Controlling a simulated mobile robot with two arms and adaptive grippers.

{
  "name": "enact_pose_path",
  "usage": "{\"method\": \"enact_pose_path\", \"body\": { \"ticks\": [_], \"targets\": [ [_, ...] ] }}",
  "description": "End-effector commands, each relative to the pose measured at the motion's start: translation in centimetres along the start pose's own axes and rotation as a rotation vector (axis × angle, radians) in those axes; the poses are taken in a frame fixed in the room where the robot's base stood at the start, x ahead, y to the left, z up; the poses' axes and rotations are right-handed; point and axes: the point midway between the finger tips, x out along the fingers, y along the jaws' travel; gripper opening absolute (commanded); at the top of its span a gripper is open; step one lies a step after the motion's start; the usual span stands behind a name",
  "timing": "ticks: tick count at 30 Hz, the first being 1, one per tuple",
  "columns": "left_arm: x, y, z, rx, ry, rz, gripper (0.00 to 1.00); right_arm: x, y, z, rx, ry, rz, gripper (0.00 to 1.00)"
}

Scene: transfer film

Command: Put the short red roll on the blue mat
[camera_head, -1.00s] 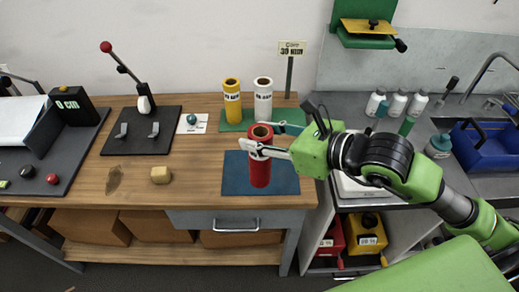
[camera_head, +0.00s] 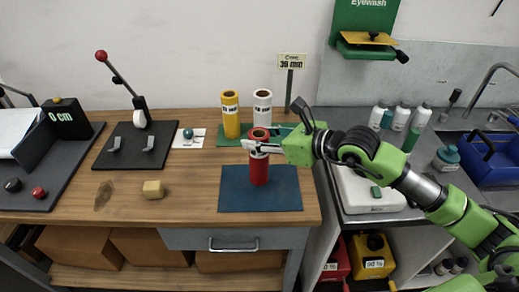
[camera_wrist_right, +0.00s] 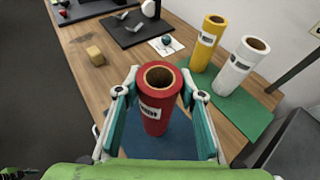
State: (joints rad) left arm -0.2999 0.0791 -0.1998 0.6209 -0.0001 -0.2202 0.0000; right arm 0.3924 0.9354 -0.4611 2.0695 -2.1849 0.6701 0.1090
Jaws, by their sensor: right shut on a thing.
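The short red roll (camera_head: 259,170) is upright over the middle of the blue mat (camera_head: 232,199) on the wooden bench. Its lower end shows against the mat; I cannot tell for sure whether it touches. My right gripper (camera_head: 262,140) is shut on the red roll near its top, one finger on each side. The wrist view shows the red roll (camera_wrist_right: 157,105) upright between the teal-padded fingers, its open top facing up and the blue mat (camera_wrist_right: 180,138) below.
A yellow roll (camera_head: 230,115) and a white roll (camera_head: 262,107) stand behind on a green mat (camera_head: 246,132). A sign (camera_head: 291,62) stands at the bench's back edge. A tan block (camera_head: 153,189) and a lever press (camera_head: 140,110) are to the left.

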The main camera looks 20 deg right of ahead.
Motion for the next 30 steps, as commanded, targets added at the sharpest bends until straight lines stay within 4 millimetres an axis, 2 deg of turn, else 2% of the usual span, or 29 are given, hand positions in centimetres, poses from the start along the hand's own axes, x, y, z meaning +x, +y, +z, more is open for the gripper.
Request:
{"method": "enact_pose_path", "body": {
  "ticks": [6, 14, 19, 20, 21, 30],
  "targets": [
    [1.4, 0.0, 0.2, 0.000, -0.001, 0.000, 0.40, 1.4, -0.3, -2.9, -0.001, -0.002, -0.001, 0.00],
    [1.3, 0.0, 0.2, 0.000, -0.001, 0.000, 0.40, 1.5, -0.3, -2.9, -0.001, -0.004, -0.001, 0.00],
    [1.9, 0.0, 0.2, 0.000, -0.001, 0.000, 0.40, 1.6, -0.3, -3.4, 0.000, -0.004, -0.001, 0.00],
    [1.7, 0.0, 0.2, 0.000, -0.001, 0.000, 0.40, 1.6, -0.3, -3.4, 0.000, 0.000, -0.001, 0.41],
    [1.7, 0.0, 0.2, 0.000, -0.001, 0.000, 0.40, 1.6, -0.3, -3.4, 0.000, 0.000, -0.001, 0.52],
    [1.7, 0.0, 0.2, 0.000, -0.001, 0.000, 0.40, 1.6, -0.3, -3.4, 0.000, 0.000, -0.001, 0.53]
  ]
}}
